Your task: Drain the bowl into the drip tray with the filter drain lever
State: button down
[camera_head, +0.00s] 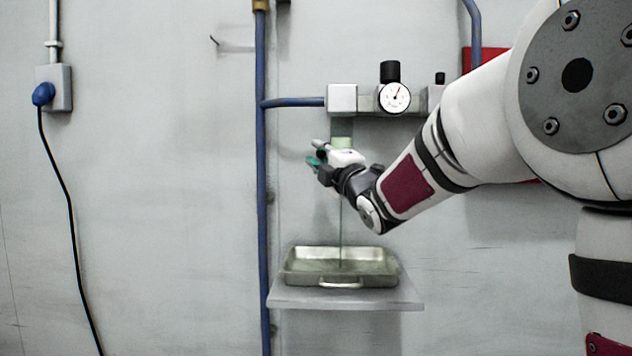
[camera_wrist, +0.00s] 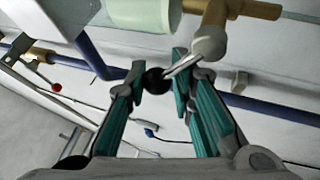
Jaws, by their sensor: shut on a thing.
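The filter bowl (camera_head: 342,143) is pale green and hangs under the metal filter block (camera_head: 342,98); its lower part is behind my gripper. It also shows at the top of the wrist view (camera_wrist: 138,12). The drain lever (camera_wrist: 183,66) is a thin metal rod with a black knob (camera_wrist: 154,82). My gripper (camera_wrist: 160,76) is shut on the knob, one teal finger on each side. In the head view my gripper (camera_head: 316,162) is just below the bowl. A thin greenish stream (camera_head: 341,222) falls straight into the metal drip tray (camera_head: 341,281), where greenish liquid shows.
The tray sits on a grey wall shelf (camera_head: 290,297). A blue pipe (camera_head: 261,200) runs down the wall beside it. A pressure gauge (camera_head: 395,97) is right of the filter block, above my forearm.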

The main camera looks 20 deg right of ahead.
jog(key=shift+s+d+r+m+t+h+b, duration=0.2)
jog(key=shift+d+r+m+t+h+b, duration=0.45)
jog(key=shift+m+b, duration=0.75)
jog(key=shift+d+r+h+b, duration=0.1)
jog(key=shift+r+h+b, duration=0.05)
jog(key=shift+h+b, duration=0.15)
jog(key=c, duration=1.5)
grip_release()
jog(key=shift+o, duration=0.2)
jog(key=shift+f, duration=0.25)
jog(key=shift+s+a, duration=0.1)
jog(key=shift+a, duration=0.1)
jog(key=v, duration=1.1)
jog(key=shift+s+d+f, duration=0.2)
jog(key=shift+s+d, duration=0.05)
jog(key=shift+s, duration=0.05)
